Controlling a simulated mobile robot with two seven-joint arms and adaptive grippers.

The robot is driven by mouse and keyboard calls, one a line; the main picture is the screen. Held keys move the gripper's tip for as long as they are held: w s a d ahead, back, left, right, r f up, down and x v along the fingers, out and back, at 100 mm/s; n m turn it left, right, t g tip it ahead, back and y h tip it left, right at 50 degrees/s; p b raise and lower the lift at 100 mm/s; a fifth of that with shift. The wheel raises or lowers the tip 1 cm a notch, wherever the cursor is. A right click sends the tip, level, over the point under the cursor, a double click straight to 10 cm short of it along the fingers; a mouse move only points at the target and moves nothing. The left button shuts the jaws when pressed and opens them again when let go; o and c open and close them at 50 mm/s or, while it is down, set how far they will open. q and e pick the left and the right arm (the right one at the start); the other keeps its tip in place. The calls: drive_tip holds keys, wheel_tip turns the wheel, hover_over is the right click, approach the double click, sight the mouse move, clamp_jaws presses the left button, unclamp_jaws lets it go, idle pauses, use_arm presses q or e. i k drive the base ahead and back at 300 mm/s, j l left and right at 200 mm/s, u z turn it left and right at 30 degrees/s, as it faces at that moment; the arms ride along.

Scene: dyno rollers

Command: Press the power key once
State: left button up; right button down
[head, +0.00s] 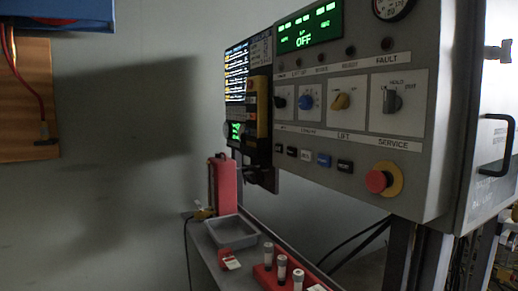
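A grey control panel (345,130) fills the right half of the head view. Its green display (308,35) reads OFF. A row of small push keys runs below the knobs: black keys (278,149) (345,166) at the ends, a pale key (306,155) and a blue key (323,159) between. A keypad unit with a lit screen (236,75) and a smaller green readout (236,131) stands left of the panel. The key labels are too small to read, so I cannot tell which is the power key. Neither gripper is in view.
A red emergency-stop button (377,181) sticks out at the panel's lower right, with a door handle (495,145) beyond. A narrow shelf below holds a grey tray (233,232), a red case (222,186) and several white-capped cylinders (281,267). Open space lies left.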

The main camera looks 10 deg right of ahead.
sight(280, 148)
drive_tip(key=i+j, duration=0.15)
drive_tip(key=j, duration=0.3)
drive_tip(key=i+j, duration=0.1)
drive_tip(key=j, duration=0.4)
drive_tip(key=i+j+z, duration=0.1)
drive_tip(key=j, duration=0.35)
drive_tip(key=i+j, duration=0.15)
drive_tip(key=j, duration=0.35)
